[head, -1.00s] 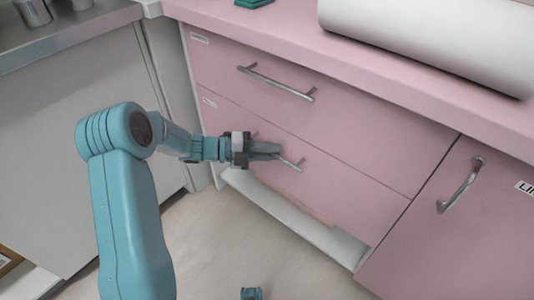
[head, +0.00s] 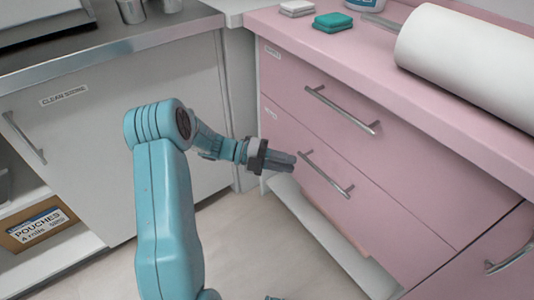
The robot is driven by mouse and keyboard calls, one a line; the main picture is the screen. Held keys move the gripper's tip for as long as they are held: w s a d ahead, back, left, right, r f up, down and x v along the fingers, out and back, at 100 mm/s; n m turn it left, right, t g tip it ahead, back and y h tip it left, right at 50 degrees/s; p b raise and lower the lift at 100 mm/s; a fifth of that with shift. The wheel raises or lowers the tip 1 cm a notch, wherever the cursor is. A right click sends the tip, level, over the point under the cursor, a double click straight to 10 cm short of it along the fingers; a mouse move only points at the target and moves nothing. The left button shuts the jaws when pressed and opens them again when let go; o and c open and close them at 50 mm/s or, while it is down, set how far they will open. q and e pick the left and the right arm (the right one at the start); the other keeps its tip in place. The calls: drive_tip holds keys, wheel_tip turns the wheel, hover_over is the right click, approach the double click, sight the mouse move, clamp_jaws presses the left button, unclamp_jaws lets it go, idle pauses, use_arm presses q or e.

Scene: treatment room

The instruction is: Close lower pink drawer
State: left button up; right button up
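The lower pink drawer (head: 376,208) is in the right half of the head view, below the upper pink drawer (head: 345,120). Its front looks about flush with the upper one; I cannot tell whether a small gap is left. Its metal bar handle (head: 327,176) runs slantwise across the front. My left gripper (head: 287,160) is just left of the handle's upper end, in front of the drawer. Its fingers look together and hold nothing visible; I cannot tell whether they touch the drawer. My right gripper does not show.
Pale floor (head: 255,245) lies between.

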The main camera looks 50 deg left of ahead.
use_arm(q)
drive_tip(key=p+v, duration=0.1)
drive_tip(key=v, duration=0.5)
idle(0.5)
